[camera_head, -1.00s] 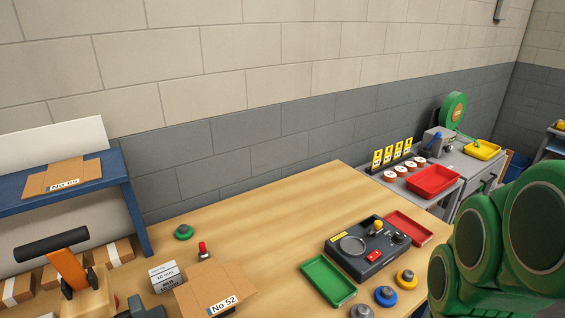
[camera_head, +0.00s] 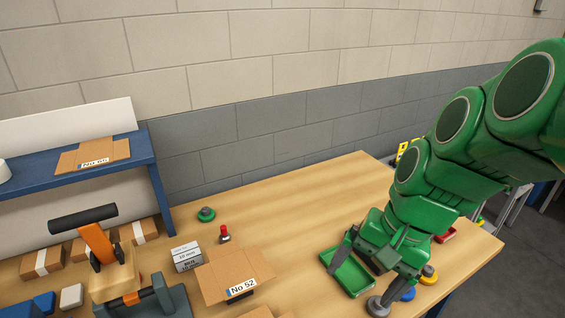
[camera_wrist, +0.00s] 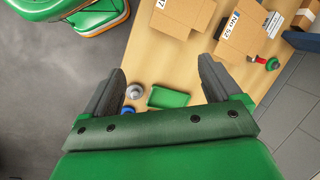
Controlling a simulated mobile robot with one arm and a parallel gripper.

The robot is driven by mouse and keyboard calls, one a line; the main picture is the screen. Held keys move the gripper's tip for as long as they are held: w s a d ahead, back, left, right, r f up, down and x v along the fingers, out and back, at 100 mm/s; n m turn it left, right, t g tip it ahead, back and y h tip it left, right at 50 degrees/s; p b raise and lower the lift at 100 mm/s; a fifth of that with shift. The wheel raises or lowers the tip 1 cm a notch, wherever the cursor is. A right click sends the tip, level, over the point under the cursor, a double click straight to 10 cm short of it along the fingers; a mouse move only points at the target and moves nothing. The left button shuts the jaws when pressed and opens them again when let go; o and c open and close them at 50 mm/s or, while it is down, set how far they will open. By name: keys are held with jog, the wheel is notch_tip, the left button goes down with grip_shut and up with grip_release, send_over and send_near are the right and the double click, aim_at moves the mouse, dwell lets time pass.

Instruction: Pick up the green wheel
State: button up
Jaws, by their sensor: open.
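The green wheel (camera_head: 206,214) lies flat on the wooden table near its back edge, left of centre in the head view. It has a grey hub and stands apart from other things. My gripper (camera_head: 365,278) is open and empty above the front right of the table, by the green tray (camera_head: 352,281), well to the right of the wheel. Its two fingers (camera_wrist: 162,75) show spread apart in the wrist view, with the tray (camera_wrist: 168,97) seen beyond them.
A red-topped piece (camera_head: 224,236), a small white box (camera_head: 186,258) and the No 52 carton (camera_head: 222,282) stand in front of the wheel. Grey (camera_head: 377,307), blue (camera_head: 408,294) and yellow (camera_head: 428,275) wheels lie near my gripper. The table's back middle (camera_head: 300,205) is clear.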

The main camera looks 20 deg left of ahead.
jog(key=w+a+f+m+t+y, duration=0.1)
jog(key=w+a+m+y, duration=0.35)
jog(key=w+a, duration=0.75)
jog(key=w+a+m+y, duration=0.2)
jog(key=w+a+m, duration=0.55)
jog(key=a, duration=0.75)
jog(key=w+a+f+m+t+y, duration=0.1)
jog(key=w+a+m+y, duration=0.3)
jog(key=w+a, duration=0.8)
send_near(210, 212)
jog(key=shift+s+a+m+h, duration=0.15)
jog(key=shift+s+a+h, duration=0.05)
jog(key=shift+a, duration=0.35)
jog(key=shift+s+a+m+h, duration=0.15)
jog(key=shift+s+a, duration=0.05)
jog(key=shift+a, duration=0.3)
jog(key=shift+a+f, duration=0.25)
jog(key=shift+a, duration=0.1)
jog(key=shift+w+x, duration=0.15)
jog(key=shift+x, duration=1.6)
jog(key=shift+w+x, duration=0.1)
jog(key=shift+x, duration=1.7)
jog(key=c, duration=1.2)
jog(key=shift+r, duration=0.1)
